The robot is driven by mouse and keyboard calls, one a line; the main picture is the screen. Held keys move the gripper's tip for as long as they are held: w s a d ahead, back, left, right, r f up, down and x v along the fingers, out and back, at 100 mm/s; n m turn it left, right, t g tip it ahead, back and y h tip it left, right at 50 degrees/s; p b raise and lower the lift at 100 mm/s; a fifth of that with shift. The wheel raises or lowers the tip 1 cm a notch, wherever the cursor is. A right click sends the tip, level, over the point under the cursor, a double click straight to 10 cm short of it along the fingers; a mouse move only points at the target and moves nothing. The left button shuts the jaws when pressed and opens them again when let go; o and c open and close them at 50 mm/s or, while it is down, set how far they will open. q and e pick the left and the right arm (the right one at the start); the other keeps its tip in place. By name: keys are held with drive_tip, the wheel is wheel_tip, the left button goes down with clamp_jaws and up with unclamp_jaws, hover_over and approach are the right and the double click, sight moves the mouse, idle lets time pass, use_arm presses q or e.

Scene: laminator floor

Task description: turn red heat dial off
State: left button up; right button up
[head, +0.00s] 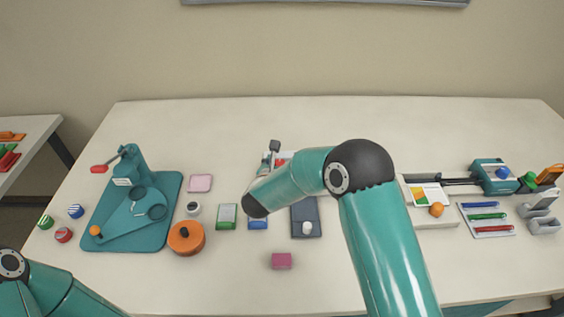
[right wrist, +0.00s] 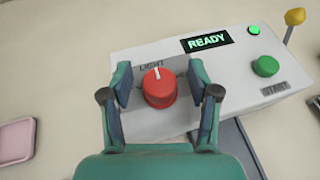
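The red heat dial (right wrist: 159,88) sits on the front of a white control box (right wrist: 222,68) in the right wrist view. Its white pointer line points up, toward a "LIGHT" label (right wrist: 153,66). My right gripper (right wrist: 160,84) is open, with one finger on each side of the dial. A gap shows between the dial and each finger, so it is around the dial but not visibly touching. In the head view my right arm hides most of the box. My left gripper is out of view; only part of my left arm shows at the bottom left.
The box has a lit "READY" display (right wrist: 207,41), a green START button (right wrist: 265,66) and a yellow-knobbed lever (right wrist: 294,17). The table's back strip is clear.

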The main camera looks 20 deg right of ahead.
drive_tip(key=c, duration=1.1)
drive_tip(key=shift+d, duration=0.3)
drive_tip(key=shift+a, duration=0.25)
drive_tip(key=shift+y+b, duration=0.3)
drive_tip(key=shift+b, duration=0.25)
